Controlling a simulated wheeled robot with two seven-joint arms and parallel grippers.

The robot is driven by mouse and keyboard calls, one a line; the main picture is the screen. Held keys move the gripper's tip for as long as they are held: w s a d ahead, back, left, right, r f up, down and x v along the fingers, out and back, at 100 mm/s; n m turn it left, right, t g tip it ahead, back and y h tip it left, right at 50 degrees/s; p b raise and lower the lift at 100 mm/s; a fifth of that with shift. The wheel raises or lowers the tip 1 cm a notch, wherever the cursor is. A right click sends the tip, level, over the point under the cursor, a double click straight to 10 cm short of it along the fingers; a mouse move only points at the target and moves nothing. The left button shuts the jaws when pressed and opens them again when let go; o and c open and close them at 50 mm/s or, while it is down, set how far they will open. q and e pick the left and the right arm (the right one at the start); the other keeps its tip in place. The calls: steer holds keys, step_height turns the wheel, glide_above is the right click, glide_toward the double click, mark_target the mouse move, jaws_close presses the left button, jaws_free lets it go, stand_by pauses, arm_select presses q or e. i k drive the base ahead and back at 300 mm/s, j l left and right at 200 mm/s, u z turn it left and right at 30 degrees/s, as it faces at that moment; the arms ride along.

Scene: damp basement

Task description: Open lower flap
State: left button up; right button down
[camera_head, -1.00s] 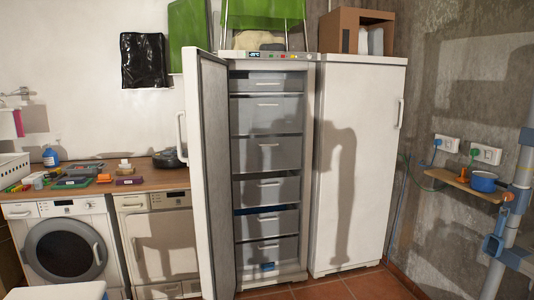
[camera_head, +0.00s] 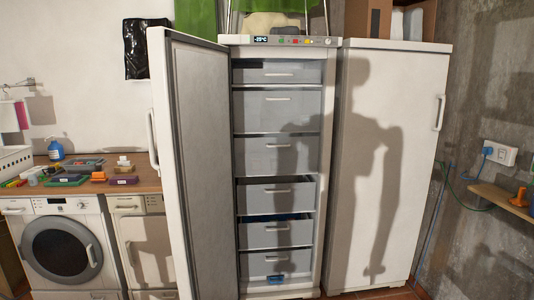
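An upright white freezer (camera_head: 327,150) stands in the middle with its door (camera_head: 202,165) swung open to the left. Inside is a column of several grey drawer fronts with light handles. The lowest drawer front (camera_head: 255,262) is near the floor and has a blue patch (camera_head: 275,280) at its bottom edge. Another blue thing (camera_head: 270,218) shows in the gap above the drawer front (camera_head: 262,236) just over the lowest one. I cannot tell which front the task calls the lower flap. Neither of my grippers is in view.
A closed white cabinet (camera_head: 390,150) stands close on the right, with my shadow across it. The open door stands before the counter (camera_head: 145,180) and the washing machine (camera_head: 60,250) at left. A small wall shelf (camera_head: 495,200) juts out at right.

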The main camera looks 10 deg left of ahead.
mark_target(278, 158)
steer(key=i+j+u, duration=0.1)
steer(key=i+j, duration=0.65)
steer(key=i+l+u, duration=0.35)
steer(key=i+l, duration=0.8)
steer(key=l, duration=0.15)
